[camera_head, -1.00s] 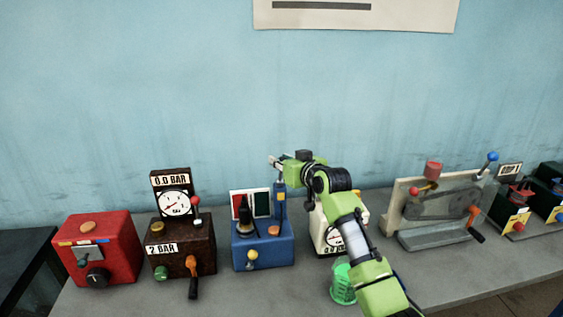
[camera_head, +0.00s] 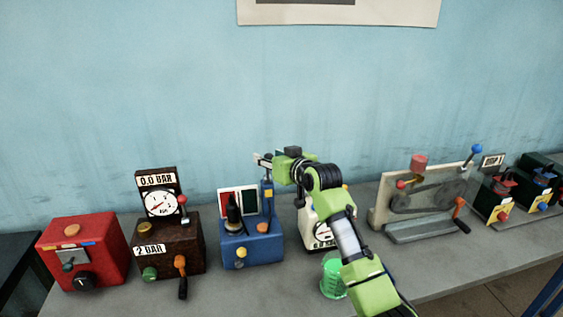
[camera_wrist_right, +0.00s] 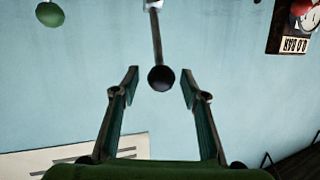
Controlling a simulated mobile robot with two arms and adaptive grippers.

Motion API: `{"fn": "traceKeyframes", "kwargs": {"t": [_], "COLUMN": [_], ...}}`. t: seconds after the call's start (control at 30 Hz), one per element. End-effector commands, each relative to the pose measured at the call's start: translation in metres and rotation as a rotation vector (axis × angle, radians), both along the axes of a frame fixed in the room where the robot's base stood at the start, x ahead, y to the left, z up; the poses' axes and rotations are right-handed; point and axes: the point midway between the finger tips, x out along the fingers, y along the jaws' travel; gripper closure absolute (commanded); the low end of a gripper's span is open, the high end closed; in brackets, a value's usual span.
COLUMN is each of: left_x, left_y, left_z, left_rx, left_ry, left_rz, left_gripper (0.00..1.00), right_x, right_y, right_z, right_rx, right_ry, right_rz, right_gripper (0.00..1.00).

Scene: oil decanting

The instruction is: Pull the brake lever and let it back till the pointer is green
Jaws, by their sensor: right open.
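A blue box (camera_head: 252,247) stands on the bench with a red, white and green panel at its back. A black cone-shaped part (camera_head: 234,208) stands before the panel and partly hides it. A blue post (camera_head: 267,195) with a yellow patch rises at the box's right side. My right gripper (camera_head: 262,159) is above this post. In the right wrist view a thin lever ends in a black ball knob (camera_wrist_right: 161,78). The open fingers of my right gripper (camera_wrist_right: 160,85) are on either side of the knob, with gaps. My left gripper is out of view.
A brown gauge box (camera_head: 168,248) and red box (camera_head: 83,252) stand to the left. A white device (camera_head: 313,240) and green cup (camera_head: 333,277) are partly behind my arm. A grey crank stand (camera_head: 427,228) is to the right.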

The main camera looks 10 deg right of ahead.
Motion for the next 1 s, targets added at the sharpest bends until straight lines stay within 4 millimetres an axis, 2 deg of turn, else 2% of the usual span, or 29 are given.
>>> {"fn": "traceKeyframes", "kwargs": {"t": [0.5,0.7,1.0], "left_x": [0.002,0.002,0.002], "left_y": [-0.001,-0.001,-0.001], "left_z": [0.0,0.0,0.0], "left_rx": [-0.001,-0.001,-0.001], "left_ry": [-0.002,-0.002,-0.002], "left_rz": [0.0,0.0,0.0], "left_gripper": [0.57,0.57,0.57], "right_x": [-0.081,-0.096,-0.098], "right_y": [-0.026,-0.03,-0.031], "right_z": [0.022,0.026,0.027], "right_rx": [-0.002,-0.001,-0.001], "right_ry": [-0.002,-0.001,-0.001], "right_rz": [-0.004,-0.003,-0.003], "right_gripper": [0.59,0.59,0.59]}}
